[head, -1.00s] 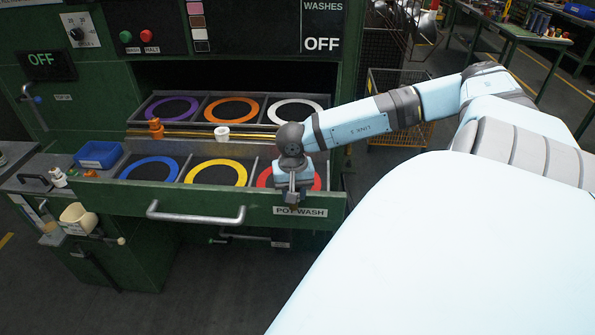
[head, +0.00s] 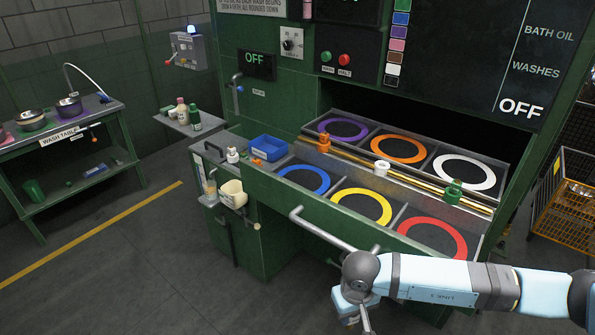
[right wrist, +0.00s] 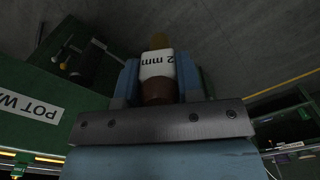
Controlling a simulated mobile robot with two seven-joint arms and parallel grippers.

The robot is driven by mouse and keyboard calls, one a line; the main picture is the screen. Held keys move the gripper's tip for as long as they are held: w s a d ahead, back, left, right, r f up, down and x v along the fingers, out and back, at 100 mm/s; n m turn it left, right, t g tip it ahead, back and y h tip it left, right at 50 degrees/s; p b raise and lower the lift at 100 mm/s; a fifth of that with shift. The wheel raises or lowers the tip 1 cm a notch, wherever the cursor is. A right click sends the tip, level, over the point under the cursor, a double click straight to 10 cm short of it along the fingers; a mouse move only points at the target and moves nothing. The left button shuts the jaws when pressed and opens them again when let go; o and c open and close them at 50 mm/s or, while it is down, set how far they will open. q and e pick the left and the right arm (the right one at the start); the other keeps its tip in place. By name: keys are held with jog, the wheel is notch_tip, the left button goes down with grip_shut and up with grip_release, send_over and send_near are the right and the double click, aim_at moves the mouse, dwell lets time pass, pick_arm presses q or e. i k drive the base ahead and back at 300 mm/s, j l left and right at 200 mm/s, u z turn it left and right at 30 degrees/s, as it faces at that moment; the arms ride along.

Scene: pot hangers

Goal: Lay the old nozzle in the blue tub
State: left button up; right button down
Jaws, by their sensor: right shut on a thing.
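My right gripper (head: 362,318) is low in front of the open drawer, at the bottom of the head view. In the right wrist view its two blue fingers (right wrist: 158,80) are shut on a nozzle (right wrist: 157,65), which has a white band marked "2 mm", a brown collar and a dull yellowish end. In the head view the nozzle cannot be made out clearly. The blue tub (head: 268,148) stands on the side shelf left of the drawer, well away from my gripper. Its visible inside looks empty. My left gripper is out of view.
A bar handle (head: 325,232) juts from the drawer front near my right arm. Orange (head: 324,143), white (head: 382,168) and green (head: 453,188) fittings stand along a brass pipe.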

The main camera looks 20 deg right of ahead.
aim_at(268, 148)
jog(key=i+l+u, duration=0.1)
jog(key=i+u, duration=0.3)
jog(key=i, duration=0.4)
jog(key=i+u, duration=0.35)
jog(key=i, duration=0.9)
jog(key=i+l+z, duration=0.1)
jog(key=i+z, duration=0.85)
jog(key=k, duration=0.05)
